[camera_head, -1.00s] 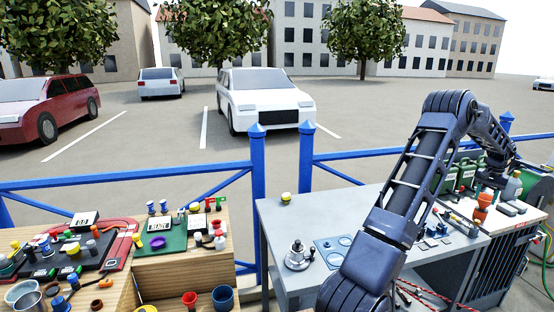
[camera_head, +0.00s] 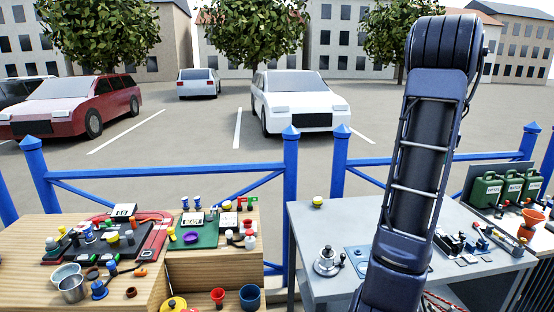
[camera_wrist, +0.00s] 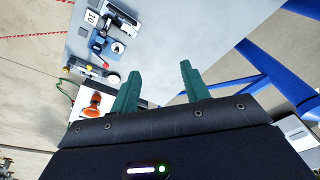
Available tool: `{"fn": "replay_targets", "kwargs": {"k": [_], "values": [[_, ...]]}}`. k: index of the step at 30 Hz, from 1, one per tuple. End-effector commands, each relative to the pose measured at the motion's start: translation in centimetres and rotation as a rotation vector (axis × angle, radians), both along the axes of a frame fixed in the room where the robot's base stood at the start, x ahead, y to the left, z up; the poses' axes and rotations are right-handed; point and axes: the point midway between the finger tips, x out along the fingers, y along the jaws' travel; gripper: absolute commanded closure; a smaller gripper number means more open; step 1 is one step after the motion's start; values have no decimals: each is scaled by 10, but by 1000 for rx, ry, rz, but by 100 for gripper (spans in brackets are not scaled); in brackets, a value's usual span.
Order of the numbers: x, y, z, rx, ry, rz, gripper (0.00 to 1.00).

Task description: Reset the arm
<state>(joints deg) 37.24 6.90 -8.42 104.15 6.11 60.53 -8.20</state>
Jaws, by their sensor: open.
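My gripper (camera_wrist: 158,82) shows in the wrist view with its two green fingers spread apart and nothing between them. It hangs above the grey bench (camera_wrist: 175,40) near its edge, apart from it. In the head view my arm stands upright and folded in front of the grey bench (camera_head: 308,235); my gripper is hidden there behind the arm.
Several green canisters (camera_head: 487,190) and an orange funnel (camera_head: 531,217) stand on the right bench. A lever device (camera_head: 327,261) sits on the grey bench. The wooden table (camera_head: 205,265) at left is crowded. A blue fence (camera_head: 290,200) runs behind.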

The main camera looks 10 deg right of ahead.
Motion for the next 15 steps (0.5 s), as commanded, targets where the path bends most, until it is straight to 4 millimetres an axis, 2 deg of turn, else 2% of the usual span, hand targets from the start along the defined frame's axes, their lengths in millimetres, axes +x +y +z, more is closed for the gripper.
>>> {"fn": "replay_targets", "kwargs": {"k": [1, 3, 8, 15], "values": [[1, 25, 8, -6, -11, 30, 54], [0, 56, 16, -12, -20, 66, 54], [-9, 125, 30, -27, -46, 147, 54], [-37, 220, 39, -50, -81, 271, 54]]}}
